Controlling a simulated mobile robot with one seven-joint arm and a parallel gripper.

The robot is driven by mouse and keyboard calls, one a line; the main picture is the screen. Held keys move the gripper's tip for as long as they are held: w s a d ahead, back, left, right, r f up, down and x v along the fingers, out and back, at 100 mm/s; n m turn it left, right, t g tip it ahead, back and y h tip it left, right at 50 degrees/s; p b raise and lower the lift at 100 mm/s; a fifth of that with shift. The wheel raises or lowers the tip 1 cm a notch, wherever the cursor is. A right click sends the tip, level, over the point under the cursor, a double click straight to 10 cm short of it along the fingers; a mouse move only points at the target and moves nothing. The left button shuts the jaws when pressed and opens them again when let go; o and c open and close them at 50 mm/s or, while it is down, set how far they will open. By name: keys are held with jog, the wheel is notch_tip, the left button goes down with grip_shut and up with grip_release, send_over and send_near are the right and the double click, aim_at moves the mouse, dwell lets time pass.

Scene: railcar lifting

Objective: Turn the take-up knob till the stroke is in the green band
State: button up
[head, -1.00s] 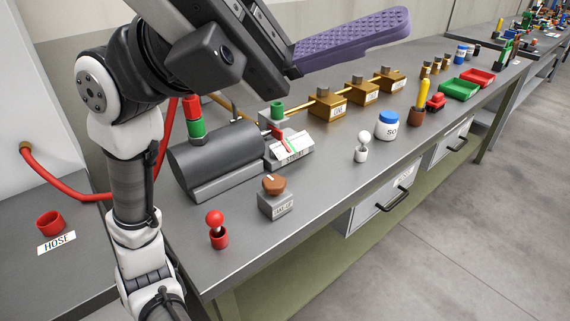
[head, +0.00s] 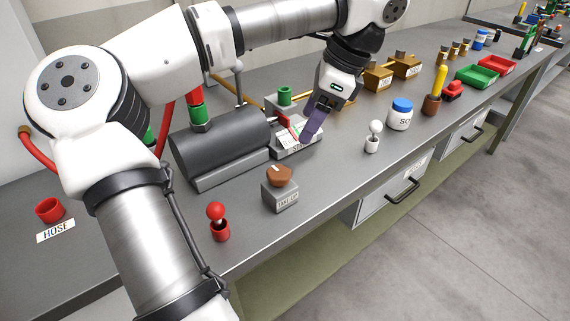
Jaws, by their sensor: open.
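The take-up knob (head: 280,175) is brown and sits on top of a small grey block (head: 281,197) with a label, near the front of the bench. The stroke gauge (head: 283,152) is a pale plate with a red pointer, beside the dark grey cylinder (head: 222,143). My gripper (head: 308,135) has purple fingers and is open, pointing down. In the picture it is in front of part of the gauge, up and right of the knob, and apart from the knob. The gauge's green band and the pointer's place on it cannot be read.
A red ball-topped peg (head: 217,222) stands left of the knob. A white ball-topped peg (head: 373,140) and a blue-lidded jar (head: 400,114) stand to the right. Brass blocks (head: 378,78) lie behind my gripper. The bench front between the knob and white peg is clear.

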aim_at(280, 172)
jog(key=p+x, duration=0.2)
jog(key=x, duration=1.1)
jog(key=shift+a+f+p, duration=0.15)
jog(key=shift+f+p, duration=0.15)
jog(key=shift+f, duration=0.05)
jog(key=c, duration=1)
jog(key=shift+f+b, duration=0.15)
jog(key=shift+b, duration=0.5)
